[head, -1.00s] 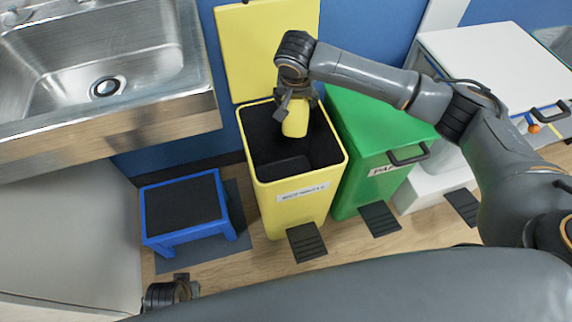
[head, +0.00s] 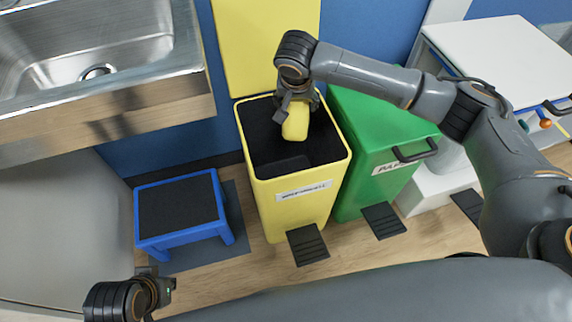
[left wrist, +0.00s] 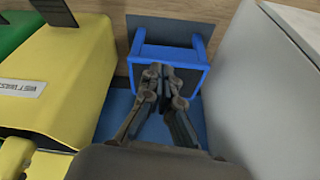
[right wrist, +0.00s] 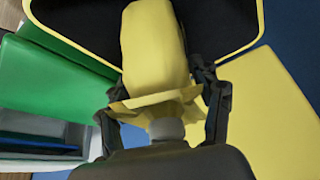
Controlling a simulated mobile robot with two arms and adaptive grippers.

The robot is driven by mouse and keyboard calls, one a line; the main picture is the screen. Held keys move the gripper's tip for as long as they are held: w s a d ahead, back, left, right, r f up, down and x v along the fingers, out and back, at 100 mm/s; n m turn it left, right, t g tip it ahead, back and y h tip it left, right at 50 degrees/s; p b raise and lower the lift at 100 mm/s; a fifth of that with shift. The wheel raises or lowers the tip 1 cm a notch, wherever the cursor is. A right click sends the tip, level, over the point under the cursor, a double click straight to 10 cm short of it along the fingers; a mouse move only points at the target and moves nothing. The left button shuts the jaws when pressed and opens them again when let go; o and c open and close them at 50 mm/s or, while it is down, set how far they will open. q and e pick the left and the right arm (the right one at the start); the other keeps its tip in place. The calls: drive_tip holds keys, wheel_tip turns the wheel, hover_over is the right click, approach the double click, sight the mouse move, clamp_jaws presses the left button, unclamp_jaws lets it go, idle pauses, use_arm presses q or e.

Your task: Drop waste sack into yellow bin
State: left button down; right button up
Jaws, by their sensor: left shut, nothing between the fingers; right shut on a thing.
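The yellow waste sack (head: 296,122) hangs from my right gripper (head: 297,97), over the mouth of the open yellow bin (head: 297,208). In the right wrist view the sack (right wrist: 153,50) is gathered at its neck between the fingers of my right gripper (right wrist: 167,112), with the bin's dark interior beyond it. The bin's yellow lid (head: 265,45) stands raised against the wall. My left gripper (head: 165,290) is low at the lower left of the head view, shut and empty. In the left wrist view its fingertips (left wrist: 165,72) appear in front of the blue step stool.
A green bin (head: 375,150) with a closed lid stands right of the yellow bin. The blue step stool (head: 180,207) stands on its left, under the sink counter (head: 150,115). A black pedal (head: 307,244) sticks out at the yellow bin's foot.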

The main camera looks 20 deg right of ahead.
drive_tip(key=shift+w+f, duration=0.1)
drive_tip(key=shift+f, duration=0.3)
use_arm(q)
drive_tip(key=shift+s+r, duration=0.25)
drive_tip(key=shift+r, duration=0.15)
use_arm(e)
drive_tip(key=o, duration=1.5)
drive_tip(key=shift+o, duration=0.2)
drive_tip(key=v, duration=1.2)
